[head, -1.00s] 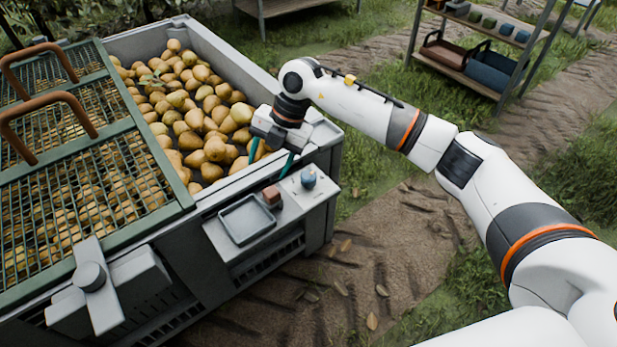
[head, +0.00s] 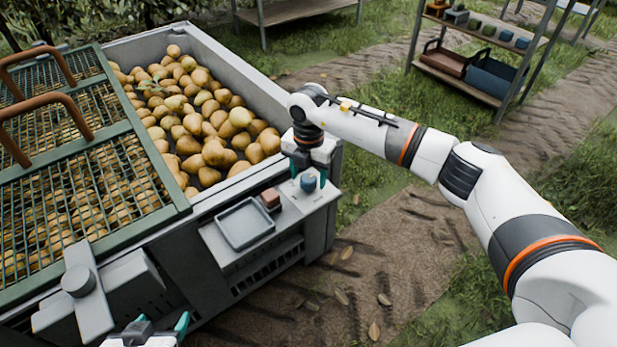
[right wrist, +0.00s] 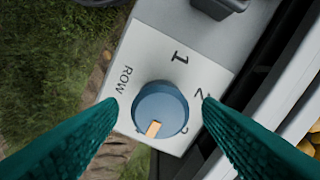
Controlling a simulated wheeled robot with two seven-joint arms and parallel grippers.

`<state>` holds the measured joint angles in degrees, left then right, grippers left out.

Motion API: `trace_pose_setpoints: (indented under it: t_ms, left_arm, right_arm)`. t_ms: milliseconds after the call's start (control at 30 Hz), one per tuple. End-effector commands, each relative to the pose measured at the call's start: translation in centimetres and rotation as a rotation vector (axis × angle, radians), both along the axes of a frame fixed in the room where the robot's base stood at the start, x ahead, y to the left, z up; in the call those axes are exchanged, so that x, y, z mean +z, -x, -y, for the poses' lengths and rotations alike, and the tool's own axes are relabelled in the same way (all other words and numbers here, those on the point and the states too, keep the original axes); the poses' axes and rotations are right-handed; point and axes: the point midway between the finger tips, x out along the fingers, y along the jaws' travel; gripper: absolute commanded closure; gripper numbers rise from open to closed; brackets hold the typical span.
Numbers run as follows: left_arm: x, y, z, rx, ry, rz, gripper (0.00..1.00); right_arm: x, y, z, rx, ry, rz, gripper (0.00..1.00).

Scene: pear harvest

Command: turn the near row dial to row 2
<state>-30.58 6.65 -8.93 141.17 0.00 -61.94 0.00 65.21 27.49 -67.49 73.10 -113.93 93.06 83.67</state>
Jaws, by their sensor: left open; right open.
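The near row dial (head: 308,183) is a blue round knob on the pale panel at the crate's front right corner. In the right wrist view the dial (right wrist: 160,105) carries an orange pointer mark, aimed down and slightly left, away from the 1 at the top and the 2 at the right. ROW is printed at the left; another number at the lower right is mostly hidden. My right gripper (head: 308,173) is open above the dial, its teal fingers on either side of the knob, with gaps visible. My left gripper (head: 160,322) is open and empty at the bottom edge.
A reddish-brown block (head: 270,198) and a shallow grey tray (head: 245,223) sit left of the dial. Behind is the crate (head: 235,62) of pears. A grey lever with a round hub (head: 80,282) is near my left gripper. A shelf (head: 460,76) stands at the back right.

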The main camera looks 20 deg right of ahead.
Motion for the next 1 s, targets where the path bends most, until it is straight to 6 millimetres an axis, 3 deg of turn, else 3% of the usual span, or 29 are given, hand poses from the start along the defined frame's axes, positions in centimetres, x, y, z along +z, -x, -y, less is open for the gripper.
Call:
trace_pose_setpoints:
  t_ms: [367, 633, 1000]
  left_arm:
    - [0.42, -0.52, 0.21, -0.002, 0.008, 0.036, 0.33]
    - [0.40, -0.51, 0.19, -0.002, 0.008, 0.036, 0.33]
    - [0.19, -0.15, 0.06, -0.001, 0.002, 0.006, 0.33]
  right_arm:
    - [-0.67, 0.01, 0.00, 0.000, 0.000, 0.000, 0.41]
    - [-0.65, 0.01, -0.01, 0.000, -0.001, -0.001, 0.83]
    - [-0.56, -0.01, 0.01, 0.059, 0.000, 0.000, 0.85]
